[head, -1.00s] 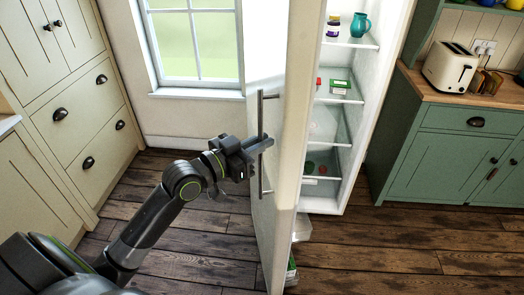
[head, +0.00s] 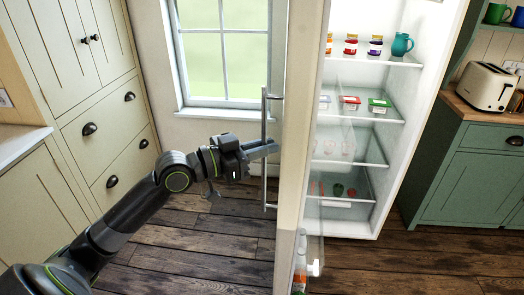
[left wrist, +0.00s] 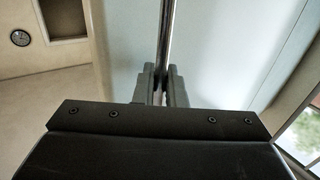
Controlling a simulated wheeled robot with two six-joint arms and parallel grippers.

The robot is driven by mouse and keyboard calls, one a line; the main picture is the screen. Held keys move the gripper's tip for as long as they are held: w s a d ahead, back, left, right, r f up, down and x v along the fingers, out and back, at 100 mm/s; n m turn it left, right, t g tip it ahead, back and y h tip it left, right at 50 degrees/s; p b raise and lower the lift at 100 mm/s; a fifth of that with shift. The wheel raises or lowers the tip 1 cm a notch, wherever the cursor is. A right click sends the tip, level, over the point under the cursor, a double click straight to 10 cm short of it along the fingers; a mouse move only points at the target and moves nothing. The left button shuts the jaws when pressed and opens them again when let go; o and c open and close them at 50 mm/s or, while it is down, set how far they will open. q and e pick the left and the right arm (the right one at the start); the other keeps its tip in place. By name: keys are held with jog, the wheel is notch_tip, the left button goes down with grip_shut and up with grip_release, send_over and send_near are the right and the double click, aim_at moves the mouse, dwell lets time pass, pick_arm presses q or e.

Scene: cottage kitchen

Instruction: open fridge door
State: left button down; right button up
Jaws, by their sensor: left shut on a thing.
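The fridge door (head: 301,130) stands wide open, seen nearly edge-on in the head view. Its outer face (left wrist: 222,50) fills much of the left wrist view. A long vertical metal handle (head: 264,120) runs along the door's outer side. My left gripper (head: 272,148) is shut on the handle, and the left wrist view shows the bar (left wrist: 166,40) between the two fingers. The fridge interior (head: 355,140) is exposed, with jars, a teal jug (head: 401,44) and small tubs on glass shelves. My right gripper is out of view.
Cream cabinets with drawers (head: 112,130) stand on the left, beside a window (head: 225,55). Green cabinets (head: 470,170) with a toaster (head: 487,86) are on the right. Bottles (head: 300,265) sit in the door's lower inner shelf. Wooden floor (head: 400,268) in front of the fridge is clear.

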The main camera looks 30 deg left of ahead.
pick_arm(q)
jog(key=shift+a, duration=0.1)
dwell(0.3)
jog(key=c, duration=1.6)
grip_release()
jog(key=shift+w, duration=0.1)
jog(key=shift+p+v, duration=3.2)
jog(key=shift+v, duration=5.5)
